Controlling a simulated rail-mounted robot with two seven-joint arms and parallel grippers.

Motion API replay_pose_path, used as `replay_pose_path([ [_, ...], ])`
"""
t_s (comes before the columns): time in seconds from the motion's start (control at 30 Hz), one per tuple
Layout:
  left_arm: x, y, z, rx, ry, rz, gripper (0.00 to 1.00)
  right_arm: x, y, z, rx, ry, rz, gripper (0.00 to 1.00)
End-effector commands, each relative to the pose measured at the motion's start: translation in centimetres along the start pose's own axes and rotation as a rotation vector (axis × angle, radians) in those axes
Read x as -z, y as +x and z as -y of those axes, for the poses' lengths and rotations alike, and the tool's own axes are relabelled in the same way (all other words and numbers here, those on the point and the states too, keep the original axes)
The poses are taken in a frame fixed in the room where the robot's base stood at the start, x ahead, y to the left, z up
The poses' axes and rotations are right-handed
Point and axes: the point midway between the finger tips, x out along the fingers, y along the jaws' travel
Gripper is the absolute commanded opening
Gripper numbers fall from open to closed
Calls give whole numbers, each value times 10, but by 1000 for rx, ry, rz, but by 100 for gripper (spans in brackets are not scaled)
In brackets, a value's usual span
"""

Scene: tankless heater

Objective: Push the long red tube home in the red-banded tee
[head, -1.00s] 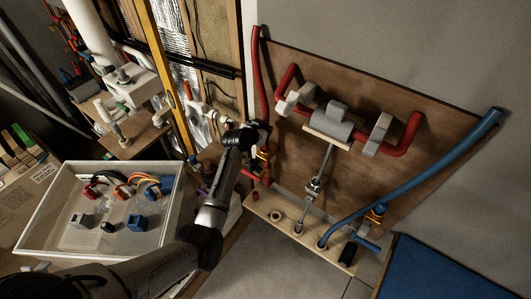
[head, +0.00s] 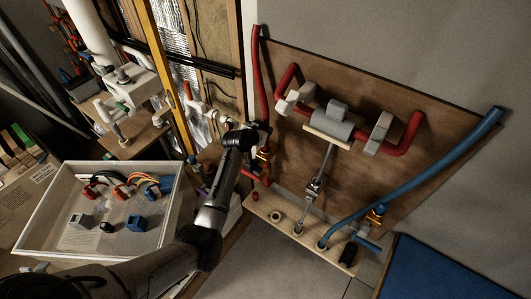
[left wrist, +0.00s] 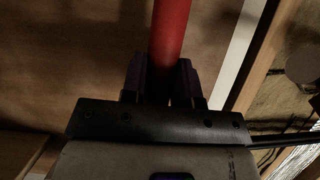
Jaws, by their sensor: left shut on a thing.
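The long red tube (head: 258,70) stands nearly upright at the left edge of the wooden board. My left gripper (head: 263,131) is shut on its lower part. In the left wrist view the red tube (left wrist: 171,35) runs up from between the fingers (left wrist: 160,82). The gripper and arm partly cover this spot, so I cannot tell how deep the tube sits. My right gripper is out of view.
A grey heater unit (head: 333,124) with red pipes is on the board (head: 420,110). A blue tube (head: 430,175) slants across the right side. A wooden ledge (head: 285,222) with holes lies below. A white tray (head: 40,215) of fittings stands at left.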

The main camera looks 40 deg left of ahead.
Motion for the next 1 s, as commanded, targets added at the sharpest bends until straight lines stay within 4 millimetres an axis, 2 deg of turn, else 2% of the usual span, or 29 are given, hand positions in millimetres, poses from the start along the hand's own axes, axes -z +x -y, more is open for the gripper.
replay_pose_path([
  [1.0, -11, 6, 0, 0, 0, 0, 0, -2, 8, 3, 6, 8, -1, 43],
])
